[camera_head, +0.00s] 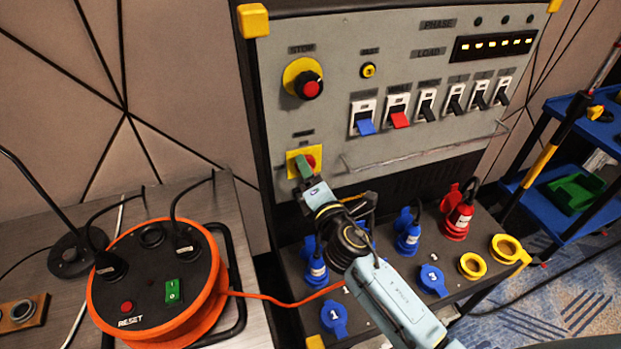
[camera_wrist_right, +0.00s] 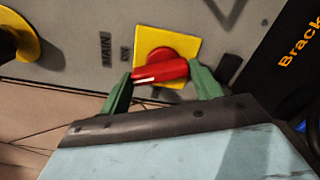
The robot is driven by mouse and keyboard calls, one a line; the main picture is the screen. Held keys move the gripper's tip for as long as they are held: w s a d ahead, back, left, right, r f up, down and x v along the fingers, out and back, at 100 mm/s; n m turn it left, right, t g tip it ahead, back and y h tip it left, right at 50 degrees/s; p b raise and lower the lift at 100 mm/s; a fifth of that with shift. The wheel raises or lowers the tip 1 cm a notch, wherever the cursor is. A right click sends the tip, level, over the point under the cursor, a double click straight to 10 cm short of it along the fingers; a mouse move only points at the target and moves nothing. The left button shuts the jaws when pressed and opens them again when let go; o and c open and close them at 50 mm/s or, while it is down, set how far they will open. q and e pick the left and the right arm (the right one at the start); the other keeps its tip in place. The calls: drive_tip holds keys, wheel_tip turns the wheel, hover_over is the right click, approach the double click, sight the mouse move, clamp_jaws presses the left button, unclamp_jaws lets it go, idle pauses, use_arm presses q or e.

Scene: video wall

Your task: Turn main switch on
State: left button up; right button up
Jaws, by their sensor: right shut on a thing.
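The main switch is a red rotary knob on a yellow square plate on the grey panel (camera_head: 420,60). In the right wrist view the red knob (camera_wrist_right: 160,72) sits between the green fingers of my right gripper (camera_wrist_right: 160,88), beside the label "MAIN". The gripper is shut on the knob. In the head view the yellow plate (camera_head: 293,165) shows at the panel's lower left, with my right gripper (camera_head: 306,168) in front of it, hiding part of the knob. My left gripper is not in view.
A red stop button (camera_head: 310,88) sits above the switch. Several breaker switches (camera_head: 398,118) line the panel to the right. Blue and red sockets (camera_head: 456,218) lie below, near my right arm. An orange cable reel (camera_head: 165,300) stands at left. A blue cart (camera_head: 567,232) stands at right.

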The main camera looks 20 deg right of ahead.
drive_tip(key=m, duration=0.4)
drive_tip(key=shift+d+m+b, duration=0.1)
drive_tip(key=shift+m+b, duration=0.2)
drive_tip(key=shift+m, duration=0.1)
idle(0.5)
drive_tip(key=o, duration=1)
drive_tip(key=shift+s, duration=0.1)
drive_tip(key=s, duration=0.8)
drive_tip(key=s+b, duration=0.1)
drive_tip(key=s, duration=0.4)
drive_tip(key=shift+s+d, duration=0.1)
drive_tip(key=shift+d, duration=0.15)
